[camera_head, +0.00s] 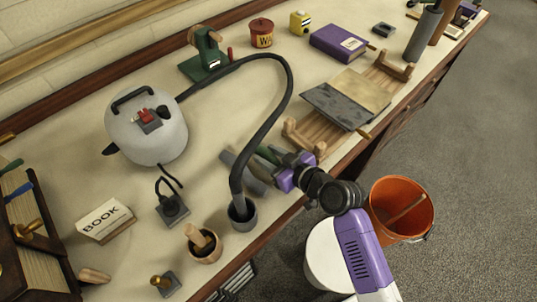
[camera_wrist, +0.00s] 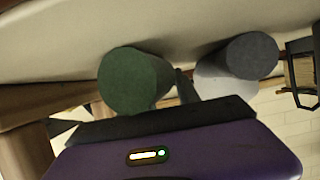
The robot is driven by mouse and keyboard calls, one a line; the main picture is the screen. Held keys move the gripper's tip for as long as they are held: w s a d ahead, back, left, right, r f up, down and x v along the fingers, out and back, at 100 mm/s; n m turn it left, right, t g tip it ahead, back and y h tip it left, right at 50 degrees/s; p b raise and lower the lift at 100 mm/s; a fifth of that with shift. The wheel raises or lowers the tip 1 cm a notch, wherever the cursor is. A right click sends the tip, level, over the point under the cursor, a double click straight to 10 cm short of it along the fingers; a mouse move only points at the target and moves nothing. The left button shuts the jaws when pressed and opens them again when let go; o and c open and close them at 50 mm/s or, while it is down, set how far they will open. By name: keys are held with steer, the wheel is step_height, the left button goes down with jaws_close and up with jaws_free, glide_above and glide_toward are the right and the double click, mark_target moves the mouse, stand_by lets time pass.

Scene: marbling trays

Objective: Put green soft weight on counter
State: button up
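A green soft weight, a cylinder, shows its round end in the wrist view (camera_wrist: 133,80), just beyond the dark front edge of my gripper. In the head view, a green piece (camera_head: 268,155) shows at the tip of my purple gripper (camera_head: 281,165), over the counter (camera_head: 300,60) close to its front edge. A dark finger shows close to the right side of the green weight in the wrist view. Whether the fingers press on it is not clear, and its lower part is hidden behind my gripper.
A grey cylinder (camera_wrist: 250,55) lies beside the green one. A grey cup (camera_head: 243,219) with a curved black hose stands nearby, left of a wooden rack (camera_head: 305,138). An orange bucket (camera_head: 420,212) and a white bin (camera_head: 325,262) stand below the counter edge.

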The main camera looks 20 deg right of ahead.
steer(key=shift+o, duration=1.1)
steer(key=shift+r, duration=0.15)
steer(key=shift+s+r, duration=0.1)
steer(key=shift+s, duration=0.05)
steer(key=v, duration=1.1)
steer(key=shift+s+d+r+b, duration=0.1)
steer(key=shift+s+r+b, duration=0.05)
steer(key=shift+s+b, duration=0.2)
steer(key=s+m+h, duration=0.4)
steer(key=s+h, duration=0.1)
steer(key=s, duration=1.3)
steer(key=s+a+r+t, duration=0.2)
steer(key=s+r, duration=0.4)
steer(key=s, duration=0.1)
steer(key=shift+r+y, duration=0.25)
steer(key=shift+y, duration=0.15)
